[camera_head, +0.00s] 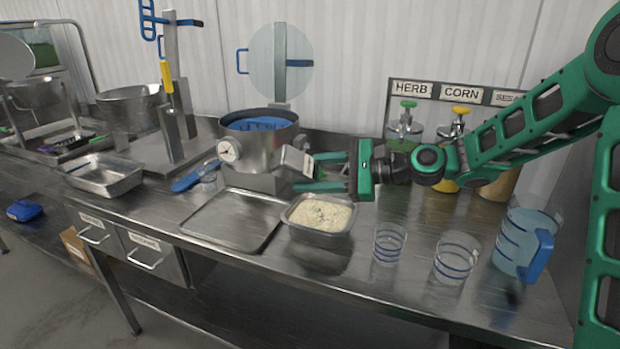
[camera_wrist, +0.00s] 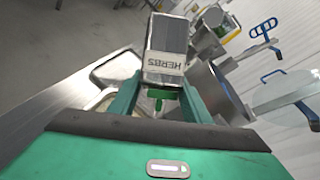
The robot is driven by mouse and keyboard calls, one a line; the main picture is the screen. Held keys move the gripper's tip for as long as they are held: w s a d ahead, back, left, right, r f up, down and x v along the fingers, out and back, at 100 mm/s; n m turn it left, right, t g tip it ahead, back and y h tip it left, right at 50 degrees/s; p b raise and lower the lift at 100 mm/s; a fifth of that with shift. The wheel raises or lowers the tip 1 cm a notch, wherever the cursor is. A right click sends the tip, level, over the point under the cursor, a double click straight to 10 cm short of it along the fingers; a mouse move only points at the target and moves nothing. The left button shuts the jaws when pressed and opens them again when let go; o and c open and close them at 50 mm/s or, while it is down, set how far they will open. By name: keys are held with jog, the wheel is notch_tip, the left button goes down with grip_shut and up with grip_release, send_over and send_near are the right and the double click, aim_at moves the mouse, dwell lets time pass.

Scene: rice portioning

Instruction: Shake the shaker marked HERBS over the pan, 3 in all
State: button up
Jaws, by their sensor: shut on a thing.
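The HERBS shaker (camera_wrist: 165,50) is a grey metal box with a white HERBS label, held between my gripper's (camera_wrist: 160,92) green fingers. In the head view the shaker (camera_head: 297,160) is tilted, in front of the pot's right side. My gripper (camera_head: 318,172) comes in from the right and is shut on it. The small steel pan (camera_head: 318,237) holds pale rice with green specks on top. It stands on the counter, below and slightly right of the shaker in the picture. The exact height of the shaker above the pan cannot be told.
An empty flat tray (camera_head: 205,225) lies left of the pan. A steel pot with a gauge (camera_head: 265,140) stands behind. Clear measuring cups (camera_head: 389,243) and a blue-handled jug (camera_head: 525,240) stand to the right. Dispensers, one with a green top (camera_head: 407,115), stand at the back.

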jog(key=shift+r, duration=2.45)
jog(key=shift+a+r+n+h, duration=0.1)
jog(key=shift+r+n+h, duration=0.1)
jog(key=shift+n+h, duration=0.15)
jog(key=n+h, duration=0.1)
jog(key=h, duration=0.1)
jog(key=r+n+t+h, duration=0.1)
jog(key=h, duration=0.2)
jog(key=shift+n, duration=0.25)
jog(key=n+h, duration=0.1)
jog(key=h, duration=0.1)
jog(key=n+t+h, duration=0.1)
jog(key=h, duration=0.1)
jog(key=shift+r+t, duration=0.3)
jog(key=shift+r, duration=0.05)
jog(key=n+t+h, duration=0.1)
jog(key=h, duration=0.2)
jog(key=shift+r, duration=0.2)
jog(key=n+t+h, duration=0.1)
jog(key=h, duration=0.2)
jog(key=shift+r+n+t, duration=0.3)
jog(key=shift+n+t, duration=0.1)
jog(key=t+h, duration=0.1)
jog(key=n+t+h, duration=0.1)
jog(key=h, duration=0.1)
jog(key=shift+r+n, duration=0.3)
jog(key=shift+r+h, duration=0.2)
jog(key=shift+h, duration=0.05)
jog(key=shift+s, duration=0.15)
